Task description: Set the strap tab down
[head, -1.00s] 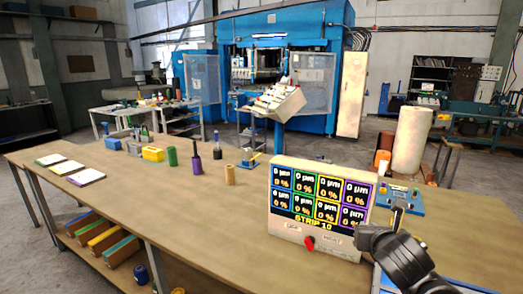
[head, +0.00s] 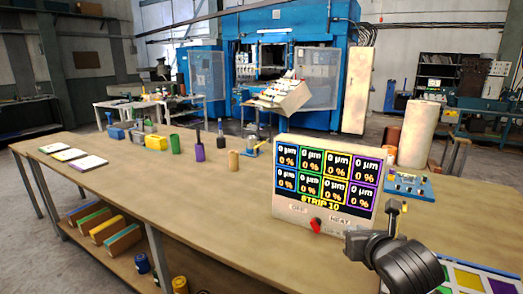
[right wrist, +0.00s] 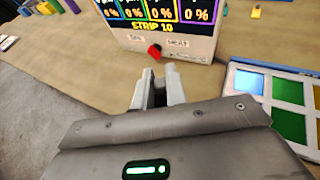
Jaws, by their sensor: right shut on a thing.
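My right gripper (head: 394,211) is to the right of the display box and above the bench, pointing away from me. In the right wrist view its two pale fingers (right wrist: 161,88) are close together, shut on a small dark piece between them, which I take to be the strap tab; its shape is mostly hidden. A tray with blue, green, yellow and purple panels (head: 487,267) lies at the lower right, and it also shows in the right wrist view (right wrist: 236,105). My left gripper is out of view.
The display box (head: 282,214), reading STRIP 10 with a red knob (head: 315,225), stands close to the gripper's left. A blue device (head: 411,186) lies behind. Bottles, a green cup (head: 175,144) and coloured blocks stand farther left. The bench middle (head: 190,190) is clear.

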